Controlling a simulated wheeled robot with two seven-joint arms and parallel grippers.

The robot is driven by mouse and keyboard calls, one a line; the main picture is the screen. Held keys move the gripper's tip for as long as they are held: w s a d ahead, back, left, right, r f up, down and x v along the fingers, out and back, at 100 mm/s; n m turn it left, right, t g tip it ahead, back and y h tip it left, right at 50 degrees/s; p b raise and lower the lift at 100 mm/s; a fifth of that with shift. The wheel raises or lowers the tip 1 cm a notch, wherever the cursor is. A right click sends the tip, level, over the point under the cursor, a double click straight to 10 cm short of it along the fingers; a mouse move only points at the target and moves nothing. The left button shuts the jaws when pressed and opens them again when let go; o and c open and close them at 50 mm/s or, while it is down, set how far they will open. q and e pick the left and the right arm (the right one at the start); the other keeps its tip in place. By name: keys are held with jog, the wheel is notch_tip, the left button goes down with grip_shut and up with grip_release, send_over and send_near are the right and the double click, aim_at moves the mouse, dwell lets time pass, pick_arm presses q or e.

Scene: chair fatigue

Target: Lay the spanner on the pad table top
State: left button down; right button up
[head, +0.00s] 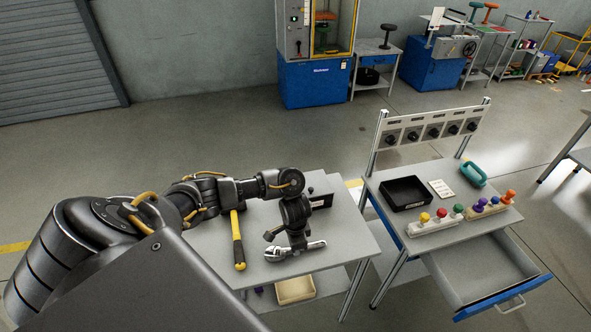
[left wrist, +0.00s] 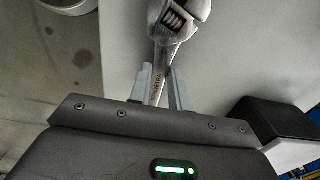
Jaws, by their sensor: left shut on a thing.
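The spanner (head: 307,247) is a silver adjustable wrench low over the grey table top (head: 345,238). I cannot tell whether it touches the top. My left gripper (head: 297,243) points down and is shut on its handle. In the left wrist view, the two fingers (left wrist: 164,88) grip the handle, and the spanner's jaw head (left wrist: 182,17) sticks out beyond them. The gripper hides part of the handle. My right gripper is not in view.
A yellow-and-black hammer (head: 238,240) lies left of the spanner. A dark box (head: 320,200) stands at the table's back. On the right, another table holds a black tray (head: 405,193), colored knobs and a teal handled item (head: 473,174); its drawer (head: 480,270) is open. A gap separates the tables.

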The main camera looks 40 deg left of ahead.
pick_arm(q)
jog(key=shift+f, duration=0.35)
jog(key=c, duration=1.3)
grip_release()
notch_tip(320, 180, up, 12)
jog(key=p, duration=0.5)
jog(key=shift+r, duration=0.15)
